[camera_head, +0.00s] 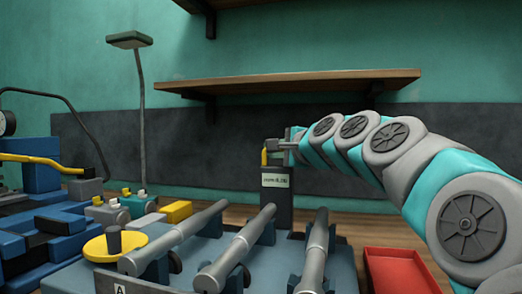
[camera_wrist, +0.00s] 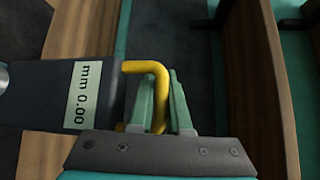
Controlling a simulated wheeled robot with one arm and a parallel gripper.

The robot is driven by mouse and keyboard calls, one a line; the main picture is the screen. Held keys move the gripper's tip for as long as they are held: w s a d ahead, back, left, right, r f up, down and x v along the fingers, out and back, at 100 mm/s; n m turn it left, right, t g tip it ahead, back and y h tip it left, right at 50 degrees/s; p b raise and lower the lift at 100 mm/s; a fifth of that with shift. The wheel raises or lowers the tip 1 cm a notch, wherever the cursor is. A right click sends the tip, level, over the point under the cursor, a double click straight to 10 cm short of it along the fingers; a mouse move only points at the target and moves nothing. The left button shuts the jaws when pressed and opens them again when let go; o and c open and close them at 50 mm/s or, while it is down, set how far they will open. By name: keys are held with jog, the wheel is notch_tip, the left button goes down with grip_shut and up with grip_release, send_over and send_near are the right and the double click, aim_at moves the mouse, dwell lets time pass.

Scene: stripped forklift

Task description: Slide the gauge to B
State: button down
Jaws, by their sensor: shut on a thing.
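The gauge (camera_head: 283,211) is a dark upright block with a pale label reading like "mm 0.00". It stands at the back of a blue-grey bed, behind several grey bars. A bent yellow handle (camera_head: 264,157) rises at its top. In the wrist view the gauge (camera_wrist: 38,112) lies at the left, with the yellow handle (camera_wrist: 146,67) reaching right. My gripper (camera_head: 287,145) is at the top of the gauge. In the wrist view my gripper's (camera_wrist: 160,88) green fingers are either side of the handle's downturned part, shut on it. An "A" plate (camera_head: 119,289) is at the front left. No B mark is visible.
Grey bars (camera_head: 238,247) lie on the blue-grey bed (camera_head: 190,258). A yellow disc (camera_head: 98,250) is at left, a red tray (camera_head: 400,272) at right. Blue machinery fills the far left. A wooden shelf (camera_head: 290,82) and a thin lamp (camera_head: 140,110) stand behind.

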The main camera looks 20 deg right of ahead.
aim_at(281, 150)
jog(key=c, duration=1.2)
grip_release()
jog(key=shift+o, duration=0.2)
jog(key=shift+b+v, duration=0.35)
jog(key=shift+v, duration=3.55)
